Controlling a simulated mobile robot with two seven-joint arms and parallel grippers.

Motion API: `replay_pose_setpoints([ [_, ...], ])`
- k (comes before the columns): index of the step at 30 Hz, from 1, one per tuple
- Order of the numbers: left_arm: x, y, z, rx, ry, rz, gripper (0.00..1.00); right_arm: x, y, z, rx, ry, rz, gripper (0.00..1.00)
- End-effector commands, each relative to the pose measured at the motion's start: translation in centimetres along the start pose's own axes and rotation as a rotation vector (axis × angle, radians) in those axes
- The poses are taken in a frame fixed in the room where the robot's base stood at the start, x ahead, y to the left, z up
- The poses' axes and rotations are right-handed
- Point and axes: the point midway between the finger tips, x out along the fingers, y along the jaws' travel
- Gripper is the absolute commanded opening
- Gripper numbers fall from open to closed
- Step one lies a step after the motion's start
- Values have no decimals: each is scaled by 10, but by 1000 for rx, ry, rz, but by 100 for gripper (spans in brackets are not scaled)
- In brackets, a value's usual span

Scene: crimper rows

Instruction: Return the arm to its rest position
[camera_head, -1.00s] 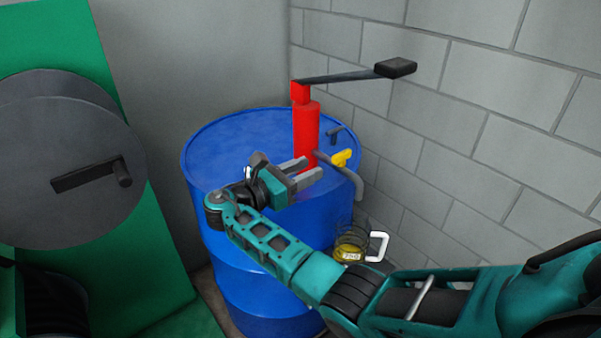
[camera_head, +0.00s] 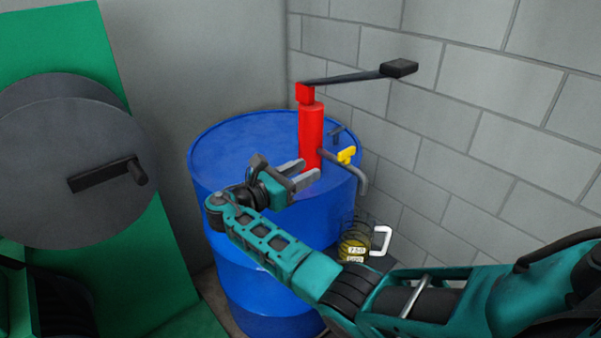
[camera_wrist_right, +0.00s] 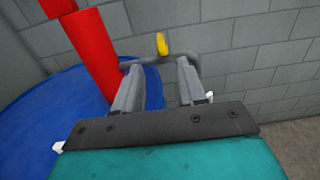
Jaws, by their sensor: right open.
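My right arm reaches in from the right in the head view, with its elbow bent low in front of a blue drum (camera_head: 235,150). My right gripper (camera_head: 309,170) is open and empty above the front of the drum top, just left of the pump's outlet pipe (camera_head: 361,180). In the wrist view, the gap between its fingers (camera_wrist_right: 160,68) is empty; a yellow tap handle (camera_wrist_right: 162,44) shows beyond them. The red pump (camera_head: 311,135) stands upright on the drum, its black-gripped lever (camera_head: 399,68) pointing right. My left gripper is out of view.
A clear jug (camera_head: 355,245) with yellow liquid and a white handle stands below the outlet, close to my forearm. A block wall (camera_head: 480,150) is close behind on the right. A grey reel with a crank (camera_head: 75,150) stands left on green.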

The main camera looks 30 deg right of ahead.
Motion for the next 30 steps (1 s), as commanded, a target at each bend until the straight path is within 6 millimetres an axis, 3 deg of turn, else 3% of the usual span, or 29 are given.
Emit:
replay_pose_setpoints([
  [11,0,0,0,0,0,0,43,0,0,0,0,0,0,40],
  [14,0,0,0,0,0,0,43,0,-2,-11,11,24,19,40],
  [17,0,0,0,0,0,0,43,-1,-8,-46,67,118,81,40],
  [22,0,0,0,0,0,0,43,-20,-36,-148,312,470,217,40],
  [24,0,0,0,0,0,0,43,-36,-53,-186,450,649,238,40],
  [27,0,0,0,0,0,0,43,-64,-81,-227,663,905,222,40],
  [30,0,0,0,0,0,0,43,-96,-112,-251,893,1160,151,40],
])
